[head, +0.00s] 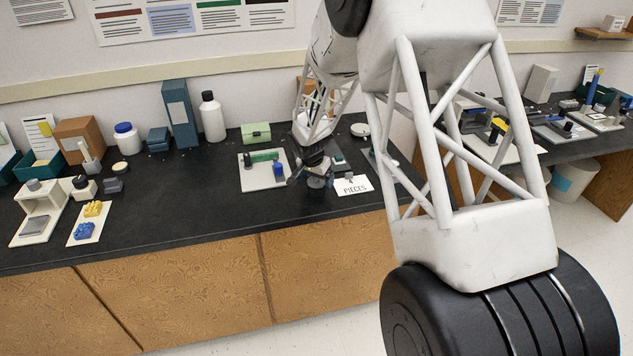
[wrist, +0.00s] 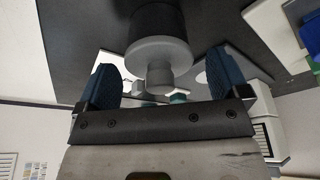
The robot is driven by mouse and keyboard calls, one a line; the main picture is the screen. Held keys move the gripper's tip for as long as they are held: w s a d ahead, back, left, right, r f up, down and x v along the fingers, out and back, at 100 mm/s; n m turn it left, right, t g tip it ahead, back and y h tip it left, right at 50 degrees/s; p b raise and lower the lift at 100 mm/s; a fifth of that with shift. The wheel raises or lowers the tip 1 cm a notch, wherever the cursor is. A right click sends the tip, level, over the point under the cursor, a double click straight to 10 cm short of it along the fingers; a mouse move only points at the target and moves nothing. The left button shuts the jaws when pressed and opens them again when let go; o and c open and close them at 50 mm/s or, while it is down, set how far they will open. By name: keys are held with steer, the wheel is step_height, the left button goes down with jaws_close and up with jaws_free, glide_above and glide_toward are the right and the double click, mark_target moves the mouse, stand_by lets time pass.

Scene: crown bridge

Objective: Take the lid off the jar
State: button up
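The jar (wrist: 157,20) is a dark cylinder at the top of the wrist view, with a grey disc-shaped lid (wrist: 145,52) on it. A short grey knob stands out from the lid. In the head view the dark jar (head: 317,192) is on the black bench under my gripper (head: 314,172), partly hidden. My gripper (wrist: 162,70) is open in the wrist view, with one blue-padded finger on each side of the knob. Gaps show between knob and fingers, so nothing is held.
A white tray (head: 250,181) with green and blue pieces lies left of the jar. A "PIECES" card (head: 354,185) lies to its right. A green box (head: 256,133) and a white bottle (head: 211,118) stand behind. The bench front edge is close to the jar.

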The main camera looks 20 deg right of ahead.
steer(key=c, duration=0.9)
steer(key=shift+r, duration=0.15)
steer(key=shift+r, duration=1.45)
steer(key=shift+s+r, duration=0.25)
steer(key=s, duration=0.5)
steer(key=s+r, duration=0.1)
steer(key=s, duration=0.4)
steer(key=s+a, duration=0.1)
steer(key=s, duration=0.4)
steer(key=shift+s+r, duration=0.15)
steer(key=shift+s, duration=0.1)
